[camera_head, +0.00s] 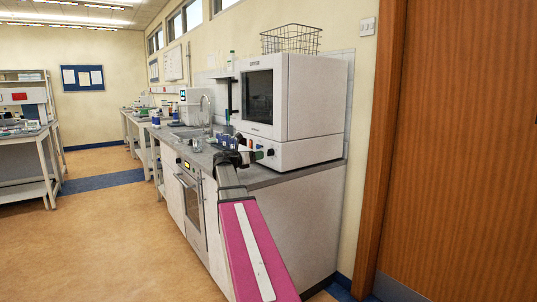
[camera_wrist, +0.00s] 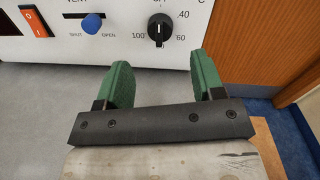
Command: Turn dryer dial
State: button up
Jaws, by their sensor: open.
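The dryer (camera_head: 308,100) is a white box with a dark window, standing on the grey counter. In the wrist view, its black dial (camera_wrist: 159,29) sits on the white front panel, with a white pointer mark and printed numbers 40, 60 and 100 around it. My gripper (camera_wrist: 160,62) has two green fingers spread apart, with nothing between them. The dial lies ahead of the gap, roughly centred between the fingertips, and the fingers appear apart from it. In the head view, my gripper (camera_head: 259,155) is in front of the dryer's lower panel.
A blue vent knob (camera_wrist: 92,23) marked shut and open is left of the dial, and an orange-red switch (camera_wrist: 36,21) is farther left. Grey counter (camera_wrist: 40,100) lies below the fingers. A wooden door (camera_head: 460,140) stands to the right. A wire basket (camera_head: 291,39) sits on top.

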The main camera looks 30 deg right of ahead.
aim_at(268, 152)
jog(key=d, duration=0.5)
jog(key=w+d, duration=0.1)
jog(key=d, duration=0.1)
jog(key=shift+w+d, duration=0.1)
jog(key=shift+d, duration=0.1)
jog(key=c, duration=0.9)
